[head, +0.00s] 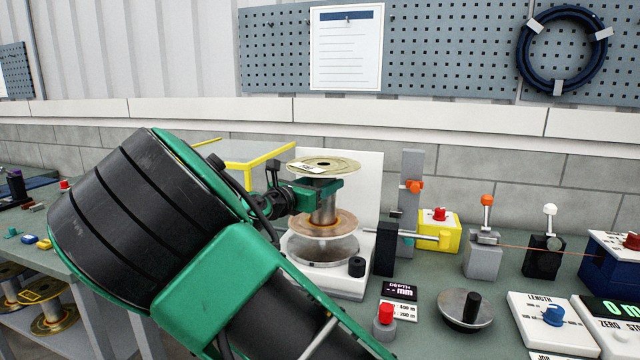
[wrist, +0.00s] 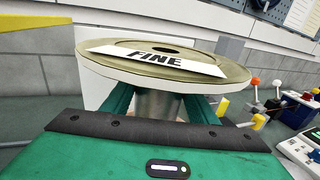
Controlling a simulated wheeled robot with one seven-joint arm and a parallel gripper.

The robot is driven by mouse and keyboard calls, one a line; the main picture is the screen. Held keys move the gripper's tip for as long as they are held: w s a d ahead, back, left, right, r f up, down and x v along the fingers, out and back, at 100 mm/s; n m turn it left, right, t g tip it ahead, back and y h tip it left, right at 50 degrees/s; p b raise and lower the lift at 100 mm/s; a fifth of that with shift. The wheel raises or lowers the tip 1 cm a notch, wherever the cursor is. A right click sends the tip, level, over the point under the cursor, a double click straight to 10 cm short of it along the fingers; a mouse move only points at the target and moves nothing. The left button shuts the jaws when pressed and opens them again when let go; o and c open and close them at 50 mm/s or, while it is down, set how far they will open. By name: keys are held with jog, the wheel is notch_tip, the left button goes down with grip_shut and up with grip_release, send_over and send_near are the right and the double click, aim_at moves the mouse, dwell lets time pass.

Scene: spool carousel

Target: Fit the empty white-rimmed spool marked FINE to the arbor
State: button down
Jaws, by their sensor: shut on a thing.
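My gripper (head: 318,194) is shut on the barrel of a spool (head: 323,165) and holds it upright below its top flange. The flange is khaki with a pale rim; a white label reading FINE shows on it in the wrist view (wrist: 165,56). I see no wire on the visible grey barrel. The spool is above a white-based stand (head: 343,285) with a clear or grey round plate (head: 323,250). A copper-coloured disc (head: 322,224) sits between; I cannot tell whether it is the spool's lower flange. The arbor is hidden, and contact with the stand is unclear.
To the right are a black block with a rod (head: 388,248), a yellow box with a red button (head: 440,232), and wire guides (head: 484,250). A red button (head: 385,314) stands in front.

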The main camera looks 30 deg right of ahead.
jog(key=shift+d+f, duration=0.1)
jog(key=shift+f, duration=0.45)
jog(key=shift+f, duration=0.45)
jog(key=shift+f, duration=1.8)
jog(key=shift+f, duration=0.2)
jog(key=c, duration=0.8)
grip_release()
jog(key=shift+o, duration=0.8)
jog(key=shift+f, duration=0.1)
